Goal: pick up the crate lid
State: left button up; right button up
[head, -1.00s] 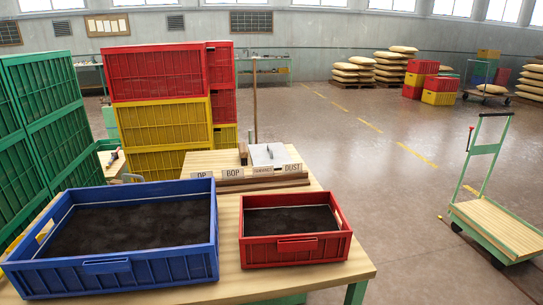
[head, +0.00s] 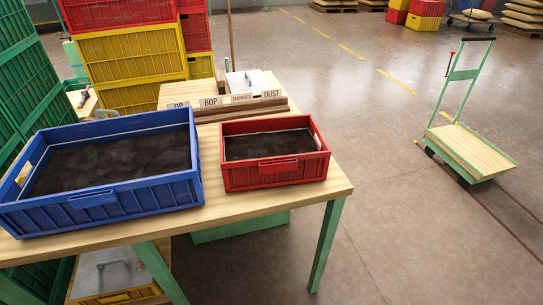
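A yellow crate (head: 128,296) stands low under the table, at the bottom left of the head view. A pale, cloudy panel (head: 92,278) lies over its top and looks like a lid; a table leg partly covers it. On the table stand a large blue crate (head: 105,200) and a smaller red crate (head: 275,178). Both are open at the top and hold dark, dusty material. Neither of my grippers is in view.
The wooden table (head: 235,210) has green legs. Label blocks and a whitish flat item (head: 247,83) sit at its back. Stacked green (head: 18,130), yellow and red crates stand left and behind. A green cart (head: 470,150) stands right. The floor between is clear.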

aim_at(256, 81)
jog(key=i+l+z, duration=0.15)
jog(key=l+z, duration=0.15)
jog(key=i+l+z, duration=0.25)
jog(key=l, duration=0.2)
jog(key=i+l+z, duration=0.1)
jog(key=l+z, duration=0.2)
jog(key=i+l+z, duration=0.25)
jog(key=z, duration=0.2)
jog(key=i+l+z, duration=0.3)
jog(key=z, duration=0.15)
jog(key=i+l, duration=0.25)
jog(key=i, duration=0.25)
jog(key=i+l, duration=0.25)
jog(key=i, duration=0.25)
jog(key=i+j+u, duration=0.1)
jog(key=u, duration=0.35)
jog(key=i+u, duration=0.5)
jog(key=u, duration=0.35)
jog(key=i+j+u, duration=0.1)
jog(key=i+u, duration=0.5)
jog(key=u, duration=0.2)
jog(key=i+u, duration=0.4)
jog(key=i+l+u, duration=0.2)
jog(key=u, duration=0.2)
jog(key=i+l+u, duration=0.25)
jog(key=u, duration=0.15)
